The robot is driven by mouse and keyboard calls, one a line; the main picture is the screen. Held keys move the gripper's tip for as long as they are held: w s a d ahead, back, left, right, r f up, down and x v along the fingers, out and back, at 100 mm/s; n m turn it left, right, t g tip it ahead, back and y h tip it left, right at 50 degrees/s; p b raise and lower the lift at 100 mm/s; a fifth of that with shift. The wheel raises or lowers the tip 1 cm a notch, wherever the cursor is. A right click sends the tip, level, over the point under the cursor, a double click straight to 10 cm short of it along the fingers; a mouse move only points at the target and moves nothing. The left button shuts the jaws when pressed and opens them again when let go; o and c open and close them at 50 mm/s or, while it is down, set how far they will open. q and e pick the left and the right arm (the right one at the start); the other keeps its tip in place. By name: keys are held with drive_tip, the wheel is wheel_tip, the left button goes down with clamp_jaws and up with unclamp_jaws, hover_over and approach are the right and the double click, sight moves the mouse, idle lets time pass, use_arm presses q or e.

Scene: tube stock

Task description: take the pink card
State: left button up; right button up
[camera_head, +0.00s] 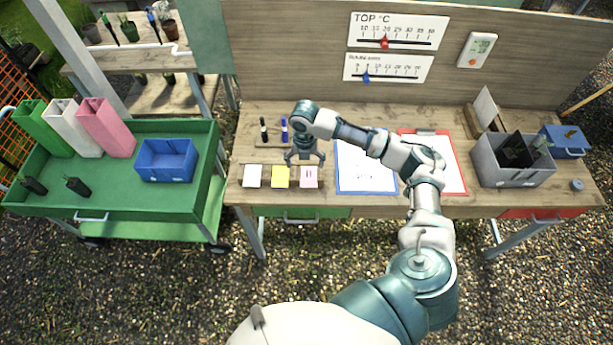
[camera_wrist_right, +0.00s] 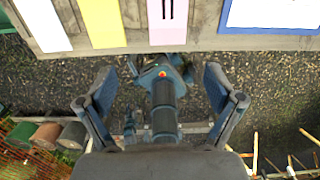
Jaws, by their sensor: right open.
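The pink card (camera_head: 309,178) lies flat near the front edge of the wooden table (camera_head: 240,195), with two dark marks on it. It is the rightmost of three cards, beside a yellow card (camera_head: 281,177) and a white card (camera_head: 252,176). My right gripper (camera_head: 305,160) is open and empty, just behind and above the pink card in the head view. In the right wrist view the pink card (camera_wrist_right: 168,32) shows at the top, beyond the open fingers of my right gripper (camera_wrist_right: 160,82). My left gripper is not in view.
A blue-framed sheet (camera_head: 365,170) and a red clipboard (camera_head: 452,175) lie right of the cards. Pens (camera_head: 284,128) stand behind my right gripper. A grey bin (camera_head: 515,175) stands at the right. A green cart (camera_head: 110,198) with a blue crate (camera_head: 166,167) stands left.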

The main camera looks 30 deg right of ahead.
hover_over(308, 182)
drive_tip(key=f, duration=0.5)
drive_tip(key=shift+w+d, duration=0.15)
drive_tip(key=shift+d, duration=0.15)
drive_tip(key=shift+d+f, duration=0.1)
drive_tip(key=shift+f, duration=0.3)
drive_tip(key=f, duration=0.1)
drive_tip(key=f+p, duration=0.1)
drive_tip(key=f, duration=0.1)
drive_tip(key=shift+a+f, duration=0.25)
drive_tip(key=shift+a, duration=0.1)
drive_tip(key=shift+f, duration=0.25)
drive_tip(key=shift+a, duration=0.1)
drive_tip(key=shift+d+f, duration=0.15)
drive_tip(key=shift+d, duration=0.15)
drive_tip(key=shift+d+f+p, duration=0.15)
drive_tip(key=shift+p, duration=0.15)
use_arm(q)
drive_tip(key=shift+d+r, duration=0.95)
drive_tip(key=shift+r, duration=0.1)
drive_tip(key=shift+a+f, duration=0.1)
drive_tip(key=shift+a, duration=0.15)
use_arm(e)
drive_tip(key=shift+a, duration=0.35)
